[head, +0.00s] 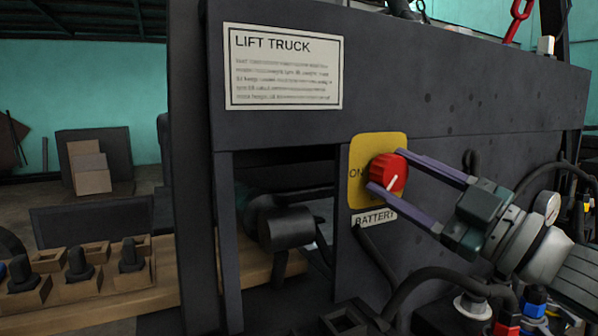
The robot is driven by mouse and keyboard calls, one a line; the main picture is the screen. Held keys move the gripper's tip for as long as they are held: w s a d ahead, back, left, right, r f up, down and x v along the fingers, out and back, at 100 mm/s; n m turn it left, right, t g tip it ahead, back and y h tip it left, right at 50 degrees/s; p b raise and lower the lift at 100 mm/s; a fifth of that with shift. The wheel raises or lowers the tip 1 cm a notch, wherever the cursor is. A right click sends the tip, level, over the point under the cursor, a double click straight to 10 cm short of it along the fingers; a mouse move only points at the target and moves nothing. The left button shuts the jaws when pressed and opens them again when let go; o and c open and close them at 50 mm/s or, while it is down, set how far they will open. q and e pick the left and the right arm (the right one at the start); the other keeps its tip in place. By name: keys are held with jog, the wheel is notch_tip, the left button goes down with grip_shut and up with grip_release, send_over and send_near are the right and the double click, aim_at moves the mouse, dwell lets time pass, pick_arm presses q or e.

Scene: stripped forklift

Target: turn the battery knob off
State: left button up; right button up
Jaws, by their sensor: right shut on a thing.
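The battery knob (390,172) is red and round with a white pointer line that slants toward its lower left. It sits on a yellow plate (362,194) on the dark forklift panel. "ON" is printed left of the knob, and a "BATTERY" label (374,217) is below. My right gripper (384,171) comes in from the right and is shut on the knob, one purple finger above it and one below. The fingers hide part of the knob and the plate's right side. My left gripper is not in view.
A "LIFT TRUCK" sign (283,66) is on the panel above. A dark opening with a black cylinder (286,228) lies left of the plate. Black hoses (440,276) and coloured fittings (535,296) crowd the lower right. Wooden bins (80,275) stand at lower left.

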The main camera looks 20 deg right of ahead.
jog(key=n, duration=0.1)
jog(key=n+g+p, duration=0.1)
jog(key=n, duration=0.1)
jog(key=n+g+y, duration=0.1)
jog(key=n, duration=0.1)
jog(key=shift+r+p, duration=0.25)
jog(key=shift+p, duration=0.05)
jog(key=shift+d+n+g+p, duration=0.1)
jog(key=shift+n+g+p, duration=0.6)
jog(key=shift+n, duration=1.1)
jog(key=shift+f+n, duration=0.1)
jog(key=shift+n, duration=0.2)
jog(key=o, duration=1.4)
jog(key=shift+c, duration=0.2)
jog(key=shift+s, duration=0.1)
jog(key=v, duration=0.9)
jog(key=shift+s+d, duration=0.2)
jog(key=shift+s, duration=0.15)
